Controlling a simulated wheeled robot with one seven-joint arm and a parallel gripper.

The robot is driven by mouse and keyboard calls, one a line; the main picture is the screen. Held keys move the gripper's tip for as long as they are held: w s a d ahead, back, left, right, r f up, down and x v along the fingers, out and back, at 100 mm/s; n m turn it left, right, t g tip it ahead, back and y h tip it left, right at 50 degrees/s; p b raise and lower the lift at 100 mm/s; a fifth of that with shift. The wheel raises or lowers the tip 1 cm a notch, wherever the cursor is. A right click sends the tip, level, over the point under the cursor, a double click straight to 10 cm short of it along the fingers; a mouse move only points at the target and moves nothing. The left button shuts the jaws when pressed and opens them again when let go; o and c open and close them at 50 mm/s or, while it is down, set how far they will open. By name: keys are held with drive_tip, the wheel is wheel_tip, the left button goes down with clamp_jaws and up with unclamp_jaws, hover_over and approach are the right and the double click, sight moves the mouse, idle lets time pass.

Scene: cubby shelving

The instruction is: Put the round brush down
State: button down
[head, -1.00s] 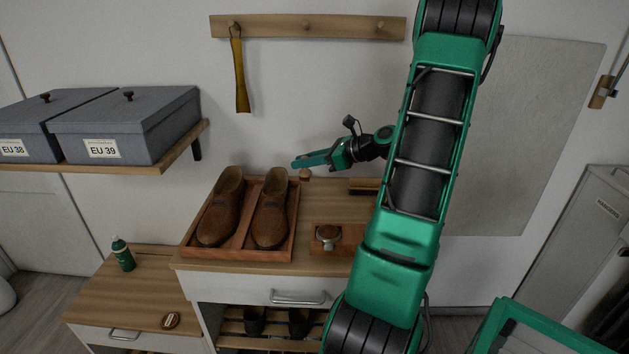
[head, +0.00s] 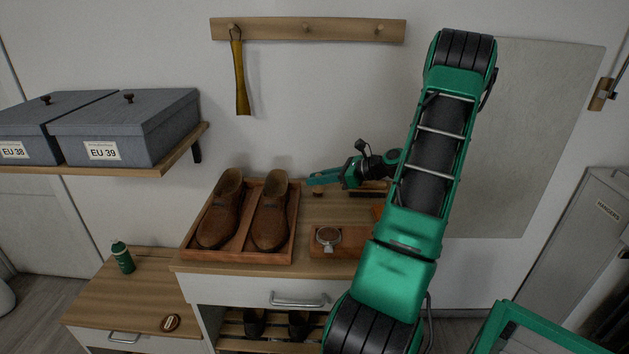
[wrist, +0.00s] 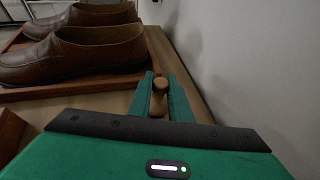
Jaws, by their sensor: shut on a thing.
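The round brush (head: 318,191) is a small wooden piece with a knob handle. My gripper (head: 318,179) is shut on it, above the back of the wooden cabinet top (head: 340,208), just right of the shoe tray. In the wrist view the brush's knob (wrist: 160,86) sits between my two green fingers (wrist: 158,98). The brush's underside is low, near the top; I cannot tell whether it touches. Its bristles are not clear to see.
A wooden tray (head: 289,247) holds two brown shoes (head: 270,215). In front right, a wooden box (head: 325,248) holds a round tin (head: 328,235). A long brush (head: 374,187) lies partly hidden behind my gripper. The wall is close behind.

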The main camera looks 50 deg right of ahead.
drive_tip(key=shift+f, duration=0.1)
drive_tip(key=c, duration=1.6)
unclamp_jaws()
drive_tip(key=shift+c, duration=0.2)
